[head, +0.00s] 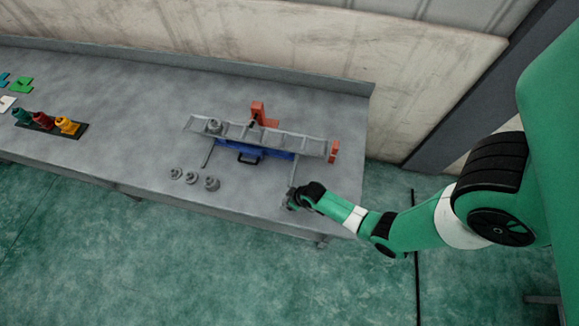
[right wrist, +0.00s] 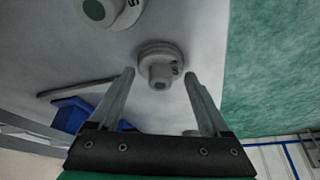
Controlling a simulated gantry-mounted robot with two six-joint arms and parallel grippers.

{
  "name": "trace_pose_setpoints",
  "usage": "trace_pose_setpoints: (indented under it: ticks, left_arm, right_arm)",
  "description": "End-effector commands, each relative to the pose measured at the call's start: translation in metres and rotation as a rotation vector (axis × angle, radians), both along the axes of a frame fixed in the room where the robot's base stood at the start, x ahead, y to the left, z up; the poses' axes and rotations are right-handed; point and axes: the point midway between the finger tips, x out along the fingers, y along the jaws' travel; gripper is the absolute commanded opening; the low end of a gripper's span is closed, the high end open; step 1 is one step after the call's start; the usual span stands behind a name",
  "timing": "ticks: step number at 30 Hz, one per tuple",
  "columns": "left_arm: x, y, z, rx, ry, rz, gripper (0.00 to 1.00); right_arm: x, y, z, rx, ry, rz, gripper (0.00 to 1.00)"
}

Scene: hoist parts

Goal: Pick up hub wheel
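My right gripper (head: 289,200) is low over the front right of the bench in the head view. In the right wrist view, its two fingers (right wrist: 159,76) are spread apart. A grey stepped round part like a hub wheel (right wrist: 160,58) shows between and just beyond the fingertips, with gaps on both sides. In the head view the gripper hides that spot. Three small grey round parts, left (head: 176,173), middle (head: 190,177) and right (head: 211,184), stand in a row to the gripper's left. I cannot tell which is the hub wheel. My left gripper is not in view.
Coloured parts (head: 67,125) are at far left. The bench edge is close.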

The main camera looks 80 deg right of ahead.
Motion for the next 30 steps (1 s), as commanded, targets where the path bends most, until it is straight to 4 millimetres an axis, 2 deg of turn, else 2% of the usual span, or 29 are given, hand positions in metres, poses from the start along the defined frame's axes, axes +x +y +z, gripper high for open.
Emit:
trace_pose_setpoints:
  ticks: [1, 12, 13, 24, 28, 30]
  left_arm:
    - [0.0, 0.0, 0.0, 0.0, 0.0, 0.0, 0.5]
    - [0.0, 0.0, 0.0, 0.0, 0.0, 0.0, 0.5]
    - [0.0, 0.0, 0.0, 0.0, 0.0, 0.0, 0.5]
    - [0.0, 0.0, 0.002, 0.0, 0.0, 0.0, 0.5]
    - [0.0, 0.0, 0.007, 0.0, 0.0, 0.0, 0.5]
    - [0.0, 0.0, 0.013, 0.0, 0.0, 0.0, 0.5]
  right_arm:
    - [0.0, 0.0, 0.0, 0.0, 0.0, 0.0, 0.69]
    - [0.0, 0.0, 0.0, 0.0, 0.001, 0.0, 0.03]
    - [0.0, 0.0, 0.0, 0.0, 0.001, 0.0, 0.0]
    - [0.0, 0.0, 0.003, -0.001, -0.002, 0.0, 0.0]
    - [0.001, 0.0, 0.015, -0.001, -0.003, 0.0, 0.0]
    - [0.001, 0.0, 0.027, -0.001, -0.004, 0.0, 0.0]
